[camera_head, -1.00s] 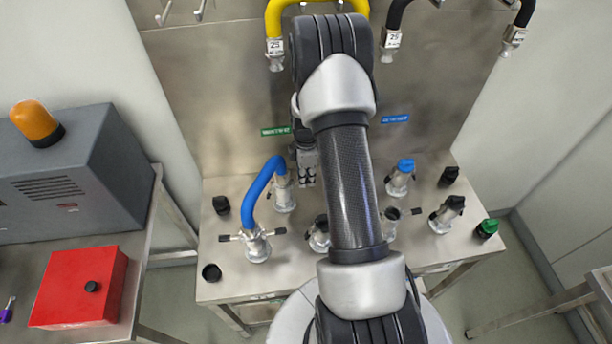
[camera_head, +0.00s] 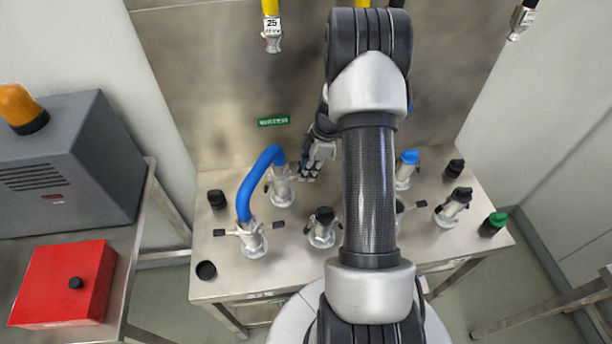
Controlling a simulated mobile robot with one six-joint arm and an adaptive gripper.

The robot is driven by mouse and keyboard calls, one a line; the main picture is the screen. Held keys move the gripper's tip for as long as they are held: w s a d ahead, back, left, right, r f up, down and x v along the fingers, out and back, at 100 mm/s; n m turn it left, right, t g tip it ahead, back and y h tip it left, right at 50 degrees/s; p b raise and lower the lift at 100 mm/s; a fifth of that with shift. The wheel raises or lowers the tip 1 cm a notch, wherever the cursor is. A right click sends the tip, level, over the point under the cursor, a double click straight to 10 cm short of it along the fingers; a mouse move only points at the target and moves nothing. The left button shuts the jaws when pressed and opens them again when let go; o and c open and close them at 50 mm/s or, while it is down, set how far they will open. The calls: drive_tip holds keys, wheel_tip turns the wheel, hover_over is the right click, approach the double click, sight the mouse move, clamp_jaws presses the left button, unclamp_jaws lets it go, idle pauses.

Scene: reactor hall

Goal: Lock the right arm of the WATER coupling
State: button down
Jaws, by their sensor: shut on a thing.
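The rear coupling (camera_head: 282,188) stands on the steel table below a green label (camera_head: 273,121), whose text is too small to read surely. One end of a blue hose (camera_head: 257,172) is seated on it; the other end goes to the front coupling (camera_head: 252,241). My gripper (camera_head: 305,175) is at the right side of the rear coupling, tilted, fingers pointing down to the left. It is shut at the place of that coupling's right arm. The fingers hide the arm, so its angle cannot be seen.
The front coupling has its two dark-tipped arms spread sideways. Black-capped (camera_head: 322,229), blue-capped (camera_head: 407,170) and other fittings (camera_head: 453,207) stand to the right, partly behind my arm. Loose caps (camera_head: 206,270) lie on the table (camera_head: 285,273). Hoses (camera_head: 271,30) hang above.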

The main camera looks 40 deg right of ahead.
drive_tip(key=f+y+b, duration=0.1)
drive_tip(key=b, duration=0.2)
drive_tip(key=f+t+y+b, duration=0.1)
drive_tip(key=b, duration=0.2)
drive_tip(key=shift+s+d+f+t, duration=0.1)
drive_tip(key=shift+d+f+t, duration=0.1)
drive_tip(key=shift+d+t, duration=0.1)
drive_tip(key=y+b, duration=0.1)
drive_tip(key=t+y+b, duration=0.1)
drive_tip(key=b, duration=0.1)
drive_tip(key=shift+a+f+y, duration=0.15)
drive_tip(key=shift+f+y, duration=0.15)
drive_tip(key=shift+f, duration=0.1)
drive_tip(key=y, duration=0.1)
drive_tip(key=t+y, duration=0.1)
drive_tip(key=f+t+y, duration=0.1)
drive_tip(key=shift+a+b, duration=0.25)
drive_tip(key=shift+b, duration=0.1)
drive_tip(key=shift+w+a+f+t+y, duration=0.15)
drive_tip(key=shift+w+f+t+y, duration=0.1)
drive_tip(key=shift+t+y, duration=0.3)
drive_tip(key=shift+w+a+f+t+y, duration=0.15)
drive_tip(key=shift+f+t+y, duration=0.15)
drive_tip(key=shift+y, duration=0.35)
drive_tip(key=c, duration=1.5)
unclamp_jaws()
drive_tip(key=shift+r, duration=0.2)
wheel_tip(320, 180, up, 10)
drive_tip(key=shift+f, duration=0.1)
